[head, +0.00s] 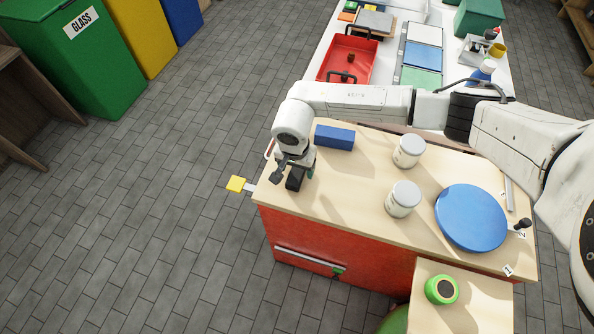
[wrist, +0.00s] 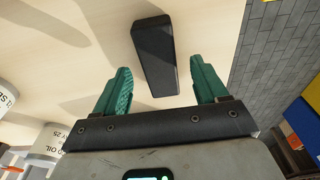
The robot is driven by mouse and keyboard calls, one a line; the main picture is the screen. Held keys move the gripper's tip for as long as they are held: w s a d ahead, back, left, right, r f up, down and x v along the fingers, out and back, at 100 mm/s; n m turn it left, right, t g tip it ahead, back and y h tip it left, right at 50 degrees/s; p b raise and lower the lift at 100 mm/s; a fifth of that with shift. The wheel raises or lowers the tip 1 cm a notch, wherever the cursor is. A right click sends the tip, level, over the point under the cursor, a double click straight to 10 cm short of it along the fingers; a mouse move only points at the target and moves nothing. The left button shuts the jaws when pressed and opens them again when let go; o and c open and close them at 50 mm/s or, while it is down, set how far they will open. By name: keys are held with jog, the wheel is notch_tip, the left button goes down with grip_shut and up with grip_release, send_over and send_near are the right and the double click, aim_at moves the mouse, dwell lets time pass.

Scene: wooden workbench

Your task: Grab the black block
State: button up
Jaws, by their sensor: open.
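The black block (wrist: 156,52) is a long, dark bar on the pale wooden top in the wrist view. Its near end lies between the two green fingers of my gripper (wrist: 160,70), with a visible gap on each side. Its far end extends past the fingertips. My gripper is open and holds nothing. In the head view, the black block (head: 295,181) is near the left end of the workbench, partly hidden by my gripper (head: 292,168), which is directly over it.
A blue block (head: 334,137) lies just behind my gripper. Two white jars (head: 408,151) (head: 403,198) and a blue round plate (head: 470,217) stand to the right. A yellow piece (head: 236,184) sticks out at the bench's left edge. The bench top between gripper and jars is clear.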

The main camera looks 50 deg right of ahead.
jog(key=shift+f, duration=0.6)
jog(key=shift+c, duration=0.3)
jog(key=c, duration=1.1)
jog(key=shift+r, duration=0.1)
jog(key=shift+c, duration=0.2)
